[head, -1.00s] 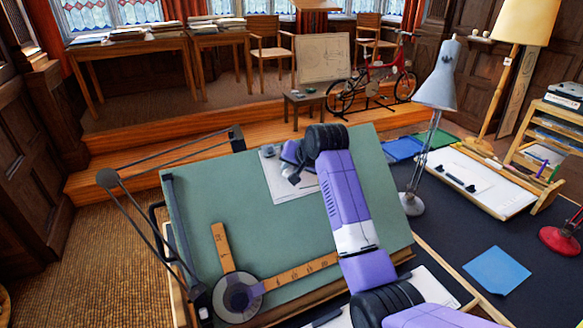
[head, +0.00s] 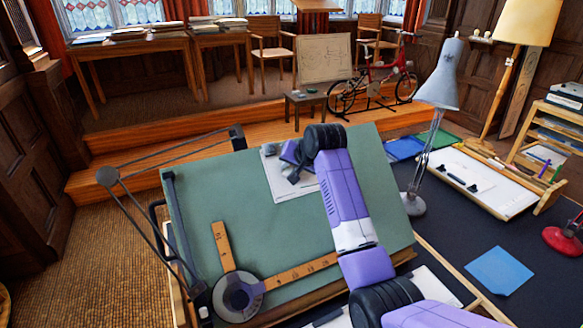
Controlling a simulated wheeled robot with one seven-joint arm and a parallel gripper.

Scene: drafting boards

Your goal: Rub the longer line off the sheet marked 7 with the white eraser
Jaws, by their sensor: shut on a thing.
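A white sheet (head: 279,183) lies near the top of the green drafting board (head: 250,222). My gripper (head: 292,176) is over this sheet, low and close to its surface. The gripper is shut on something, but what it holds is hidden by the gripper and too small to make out. The white eraser cannot be told apart here. No number or longer line can be read on this sheet, and my arm covers its right part. Another white sheet (head: 468,172) lies on a smaller board at the right.
A drafting arm with wooden rulers (head: 300,271) lies across the board's lower left. A grey desk lamp (head: 437,90) stands just right of the board. A blue sheet (head: 498,270) lies on the dark table. The board's middle is clear.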

